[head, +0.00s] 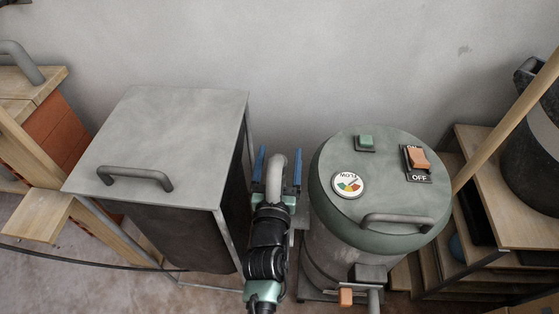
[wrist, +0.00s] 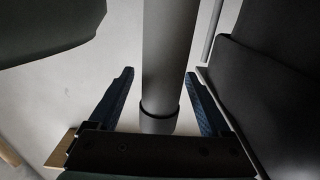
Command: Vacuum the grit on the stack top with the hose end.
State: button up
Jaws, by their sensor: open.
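My gripper (head: 277,165) is open, its two blue fingers on either side of a grey curved tube (head: 277,178), which may be the hose end. In the wrist view the tube (wrist: 168,60) runs between the spread fingers (wrist: 160,80), with gaps on both sides and a dark ring low on it. The vacuum drum (head: 330,250) stands just right of my gripper, with a green lid, a flow gauge (head: 348,185), a green button (head: 366,142) and an orange switch (head: 419,158) marked OFF. A brick stack (head: 62,132) with a wooden top is partly visible at far left. I see no grit.
A grey metal cabinet (head: 170,125) with a bar handle stands close left of my gripper. Wooden shelving (head: 515,215) with a dark bucket (head: 535,135) is at right. A dark cable (head: 75,262) crosses at lower left. A plain wall is behind.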

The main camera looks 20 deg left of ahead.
jog(key=shift+c, duration=0.2)
jog(key=shift+r, duration=0.1)
grip_shut()
dwell(0.6)
